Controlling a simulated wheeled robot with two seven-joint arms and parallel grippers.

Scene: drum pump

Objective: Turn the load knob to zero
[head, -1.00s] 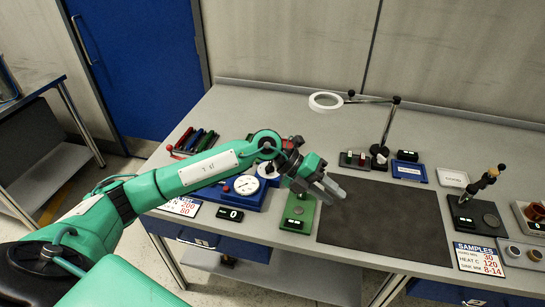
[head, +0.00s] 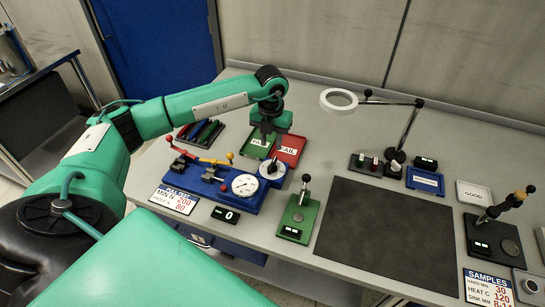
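The blue test stand (head: 215,185) stands near the left front of the table. It carries a white round gauge (head: 245,185) and, at its right end, a white dial with a dark knob (head: 272,170), which looks like the load knob. My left gripper (head: 270,142) points down just above and behind this knob in the picture, and looks apart from it. Its fingers are small and dark, so their opening is unclear. A black display (head: 226,215) in front of the stand reads 0. My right gripper is out of view.
A green tray (head: 258,150) and a red tray (head: 291,148) lie behind the knob. A green stand with a lever (head: 298,217) is to the right. The dark mat (head: 385,235) is bare.

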